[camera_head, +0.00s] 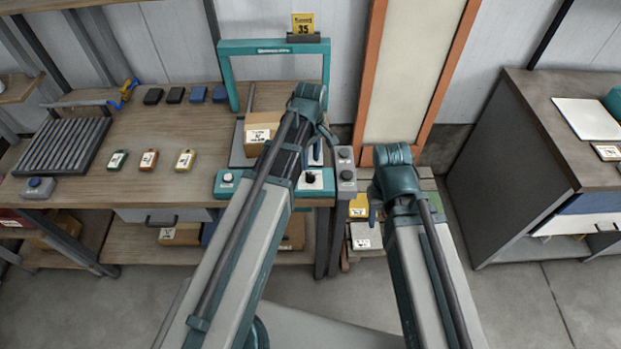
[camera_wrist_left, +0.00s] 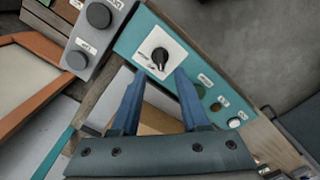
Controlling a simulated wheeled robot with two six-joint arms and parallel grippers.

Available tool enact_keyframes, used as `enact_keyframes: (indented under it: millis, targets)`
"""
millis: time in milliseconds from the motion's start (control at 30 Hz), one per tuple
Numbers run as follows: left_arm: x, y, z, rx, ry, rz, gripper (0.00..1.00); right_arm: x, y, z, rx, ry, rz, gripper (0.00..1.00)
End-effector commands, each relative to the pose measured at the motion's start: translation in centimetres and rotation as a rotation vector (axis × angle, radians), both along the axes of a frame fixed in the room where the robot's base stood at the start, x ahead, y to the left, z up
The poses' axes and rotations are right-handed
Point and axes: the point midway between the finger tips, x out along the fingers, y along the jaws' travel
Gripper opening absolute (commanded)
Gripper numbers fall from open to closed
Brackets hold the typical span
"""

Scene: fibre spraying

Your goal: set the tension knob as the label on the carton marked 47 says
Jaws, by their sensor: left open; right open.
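The tension knob (camera_wrist_left: 160,57) is a black round knob with a white mark, on a white plate on the teal panel (camera_wrist_left: 200,66). In the head view the knob (camera_head: 311,178) shows at the panel's right end. My left gripper (camera_wrist_left: 159,73) is open; its blue fingers point at the knob, one toward each side, and I cannot tell if they touch it. A brown carton (camera_head: 264,127) with a white label stands behind the panel, partly hidden by my left arm; its print is too small to read surely. My right gripper (camera_head: 374,206) is open and empty, right of the bench.
A grey box with two dark buttons (camera_head: 345,165) stands right beside the panel. A teal frame (camera_head: 230,75) rises behind, with a yellow sign reading 35 (camera_head: 303,23) on top. Several cartons fill the lower shelves.

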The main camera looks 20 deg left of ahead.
Motion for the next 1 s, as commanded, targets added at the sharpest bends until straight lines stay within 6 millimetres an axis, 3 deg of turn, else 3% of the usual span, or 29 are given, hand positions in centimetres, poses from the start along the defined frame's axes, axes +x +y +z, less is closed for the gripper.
enact_keyframes:
  millis: [33, 400, 800, 1000]
  targets:
    - [0.0, 0.0, -1.5, 0.0, 0.0, 0.0, 0.45, 0.0, 0.0, -1.5, 0.0, 0.0, 0.0, 0.5]
    - [0.0, 0.0, -6.0, 0.0, 0.0, 0.0, 0.45, 0.0, 0.0, -6.0, 0.0, 0.0, 0.0, 0.5]
    - [0.0, 0.0, -6.4, 0.0, 0.0, 0.0, 0.45, 0.0, 0.0, -6.4, 0.0, 0.0, 0.0, 0.5]
    - [0.0, 0.0, -6.4, 0.0, 0.0, 0.0, 0.11, 0.0, 0.0, -6.4, 0.0, 0.0, 0.0, 0.5]
